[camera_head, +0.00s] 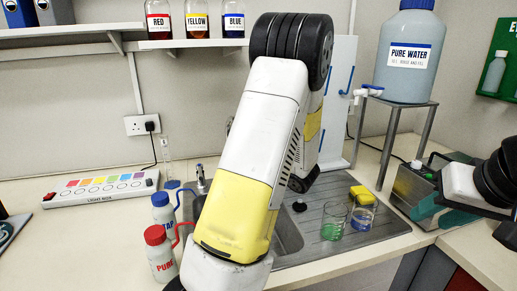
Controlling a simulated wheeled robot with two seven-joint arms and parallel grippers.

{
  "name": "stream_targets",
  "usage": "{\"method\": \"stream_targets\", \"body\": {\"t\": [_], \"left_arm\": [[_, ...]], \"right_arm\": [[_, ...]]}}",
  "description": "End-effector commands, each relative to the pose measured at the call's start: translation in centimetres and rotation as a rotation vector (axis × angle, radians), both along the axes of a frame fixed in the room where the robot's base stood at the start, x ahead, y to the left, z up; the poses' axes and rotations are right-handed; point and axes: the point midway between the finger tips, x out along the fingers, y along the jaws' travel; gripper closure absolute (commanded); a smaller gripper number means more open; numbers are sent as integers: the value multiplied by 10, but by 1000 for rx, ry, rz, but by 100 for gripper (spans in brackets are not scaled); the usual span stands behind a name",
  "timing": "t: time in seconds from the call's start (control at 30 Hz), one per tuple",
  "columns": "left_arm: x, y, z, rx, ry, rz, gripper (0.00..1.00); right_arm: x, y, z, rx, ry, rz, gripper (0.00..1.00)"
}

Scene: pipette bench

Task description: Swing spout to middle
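The sink (289,236) is set in a grey metal worktop with a ribbed drainer (345,243). My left arm crosses in front of it and hides most of the basin. A small metal tap part (202,178) stands at the sink's back left. A sliver of grey metal (229,125) shows beside my arm and may be the spout; its direction cannot be told. My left gripper is hidden behind my own arm. My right gripper (440,182) is at the right edge by a dark carrier, away from the sink; its fingers are not clear against the dark parts.
Two beakers (333,222) and a yellow sponge (362,195) are on the drainer. Red-capped (160,255) and blue-capped (164,211) wash bottles stand left of the sink. A pure water tank (408,55) is on a metal stand (390,145). A light box (100,188) lies left.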

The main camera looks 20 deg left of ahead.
Motion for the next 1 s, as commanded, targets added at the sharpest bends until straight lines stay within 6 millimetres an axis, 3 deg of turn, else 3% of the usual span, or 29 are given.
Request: {"method": "stream_targets", "body": {"t": [0.6,0.63,0.7,1.0], "left_arm": [[-2,7,2,1,-8,3,100],[-2,7,2,1,-8,3,75],[-2,7,2,2,-7,3,61],[-2,5,1,1,-4,2,59]], "right_arm": [[0,0,0,0,0,0,64],[0,0,0,0,0,0,64],[0,0,0,0,0,0,64],[0,0,0,0,0,0,64]]}}
